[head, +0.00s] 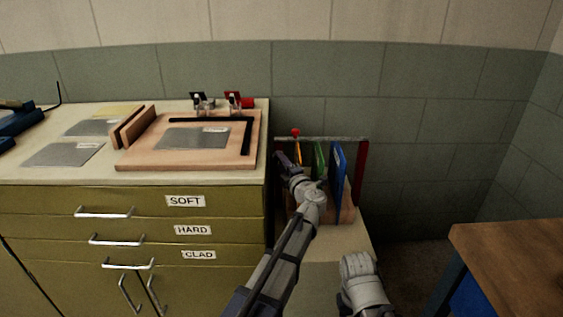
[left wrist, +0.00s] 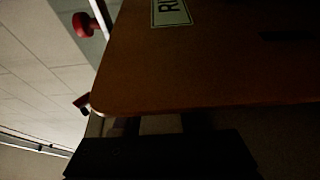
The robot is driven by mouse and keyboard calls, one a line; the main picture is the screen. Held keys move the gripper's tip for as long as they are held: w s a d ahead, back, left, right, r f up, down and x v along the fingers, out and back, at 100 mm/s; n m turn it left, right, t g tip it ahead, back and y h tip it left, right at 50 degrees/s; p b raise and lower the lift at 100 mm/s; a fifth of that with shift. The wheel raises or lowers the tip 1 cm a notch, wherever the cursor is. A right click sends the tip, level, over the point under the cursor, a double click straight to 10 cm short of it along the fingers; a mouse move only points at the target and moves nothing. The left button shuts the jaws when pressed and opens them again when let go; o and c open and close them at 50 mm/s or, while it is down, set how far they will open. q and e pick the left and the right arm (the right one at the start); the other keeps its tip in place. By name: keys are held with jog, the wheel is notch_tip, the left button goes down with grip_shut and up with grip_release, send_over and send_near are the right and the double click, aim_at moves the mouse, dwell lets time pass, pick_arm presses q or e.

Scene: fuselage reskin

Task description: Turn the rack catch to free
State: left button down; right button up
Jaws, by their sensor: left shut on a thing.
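The rack (head: 362,178) stands right of the drawer cabinet, with upright orange, green (head: 319,158) and blue (head: 338,170) boards in it. A red knob (head: 296,132), which looks like the rack catch, sits at the rack's back rail; it also shows at upper left in the left wrist view (left wrist: 84,25). My left gripper (head: 284,160) is at the rack's left end, below the knob and apart from it. It appears shut on the orange-brown board (left wrist: 200,70), which fills much of the left wrist view and bears a partly cut-off label. The fingertips are dark and mostly hidden.
The cabinet top (head: 40,172) on the left bears a wooden board (head: 190,162) with a grey sheet and clamps. A brown table (head: 520,255) stands at lower right. A grey arm part of mine shows at bottom centre. Floor shows between rack and table.

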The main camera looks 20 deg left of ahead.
dwell(0.4)
pick_arm(q)
jog(key=c, duration=0.8)
grip_release()
jog(key=shift+o, duration=0.2)
jog(key=shift+s, duration=0.1)
jog(key=v, duration=0.7)
jog(key=shift+s+d, duration=0.25)
